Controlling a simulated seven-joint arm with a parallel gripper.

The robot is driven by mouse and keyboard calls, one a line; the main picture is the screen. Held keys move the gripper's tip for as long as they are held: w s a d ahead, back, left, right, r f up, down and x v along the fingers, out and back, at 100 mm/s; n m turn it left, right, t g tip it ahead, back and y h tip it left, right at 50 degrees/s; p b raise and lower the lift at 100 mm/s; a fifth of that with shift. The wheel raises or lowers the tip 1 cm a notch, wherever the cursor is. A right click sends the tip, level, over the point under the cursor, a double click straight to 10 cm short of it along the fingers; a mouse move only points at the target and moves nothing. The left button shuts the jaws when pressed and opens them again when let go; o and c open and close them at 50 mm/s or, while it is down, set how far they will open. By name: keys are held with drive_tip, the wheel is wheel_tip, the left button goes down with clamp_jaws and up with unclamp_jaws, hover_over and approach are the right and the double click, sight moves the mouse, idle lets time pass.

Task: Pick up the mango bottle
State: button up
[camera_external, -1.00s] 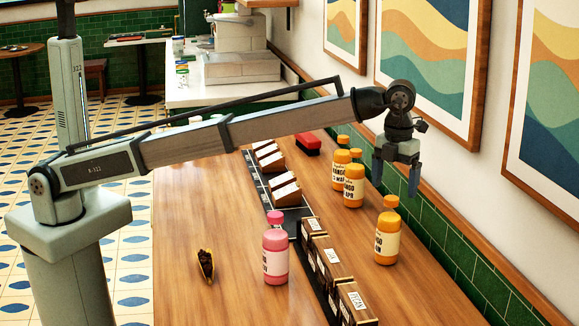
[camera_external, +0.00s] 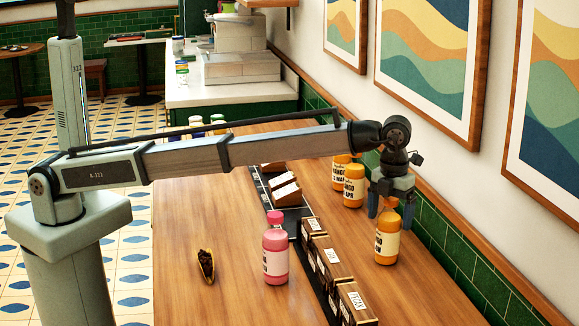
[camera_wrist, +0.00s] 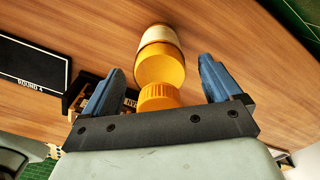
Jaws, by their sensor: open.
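Several orange mango bottles with cream labels stand on the right side of the wooden counter. The nearest mango bottle (camera_external: 387,241) is upright, with its orange cap near my gripper (camera_external: 390,205). Two more mango bottles, one at the middle (camera_external: 353,187) and one behind it (camera_external: 340,174), stand farther back, partly hidden by my arm. In the wrist view, a mango bottle (camera_wrist: 160,62) lies between and beyond the fingers of my open gripper (camera_wrist: 158,80), its cap closest to the palm. I cannot tell whether a finger touches it.
A row of dark labelled boxes (camera_external: 324,262) runs along the middle. The green tiled wall (camera_external: 452,255) closes the right side.

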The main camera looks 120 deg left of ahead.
drive_tip(key=shift+c, duration=0.3)
clamp_jaws()
idle(0.5)
